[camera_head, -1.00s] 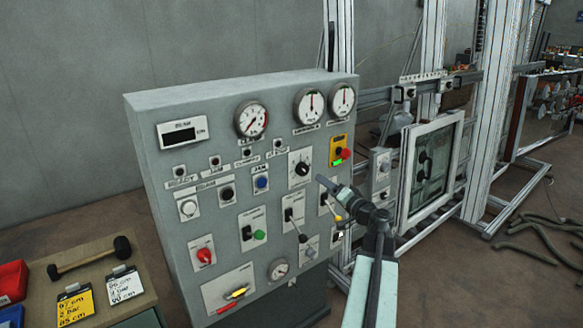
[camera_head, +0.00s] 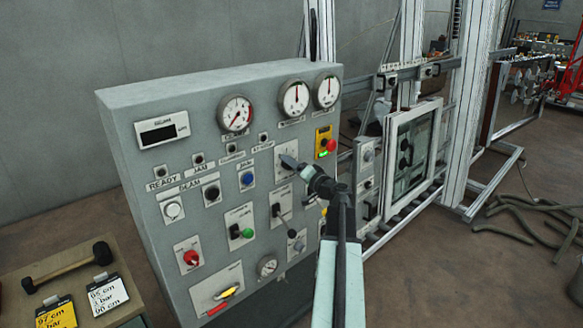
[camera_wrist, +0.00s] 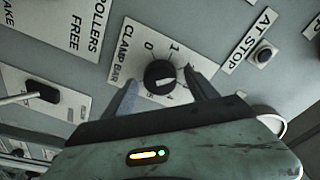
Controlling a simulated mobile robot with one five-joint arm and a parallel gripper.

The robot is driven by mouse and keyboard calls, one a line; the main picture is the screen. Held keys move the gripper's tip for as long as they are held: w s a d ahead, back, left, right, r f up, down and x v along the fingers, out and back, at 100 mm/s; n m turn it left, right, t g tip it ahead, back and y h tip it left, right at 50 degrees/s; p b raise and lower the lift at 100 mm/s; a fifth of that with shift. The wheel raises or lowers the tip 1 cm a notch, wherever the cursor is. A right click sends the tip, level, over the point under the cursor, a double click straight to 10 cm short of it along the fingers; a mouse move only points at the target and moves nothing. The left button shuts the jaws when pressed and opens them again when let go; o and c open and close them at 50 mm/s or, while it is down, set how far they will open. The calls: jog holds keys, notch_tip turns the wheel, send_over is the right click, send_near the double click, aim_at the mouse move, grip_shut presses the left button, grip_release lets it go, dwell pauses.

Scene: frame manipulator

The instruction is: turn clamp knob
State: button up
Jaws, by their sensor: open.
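The clamp knob (camera_wrist: 160,76) is a round black dial on a white plate marked "CLAMP BAR" with numbers around it, seen in the wrist view. My gripper (camera_wrist: 163,92) is open, with one finger on each side of the knob. I cannot tell whether the fingers touch it. In the head view my gripper (camera_head: 286,162) is in front of the knob's white plate (camera_head: 287,148) on the grey control panel (camera_head: 130,122), and it hides the knob there.
Gauges (camera_head: 295,98) line the panel's top. A mallet (camera_head: 68,268) lies on a side table.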

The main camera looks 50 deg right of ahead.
jog(key=c, duration=1.2)
jog(key=shift+w+a, duration=0.1)
jog(key=shift+a, duration=0.05)
jog(key=shift+c, duration=0.8)
jog(key=shift+d+m+g+p, duration=0.15)
jog(key=shift+m+p, duration=0.2)
jog(key=shift+m, duration=1.8)
jog(key=shift+d+m+g+p, duration=0.15)
jog(key=shift+m+p, duration=0.2)
jog(key=shift+m, duration=1.8)
jog(key=shift+a, duration=0.1)
jog(key=o, duration=1.4)
jog(key=shift+c, duration=0.2)
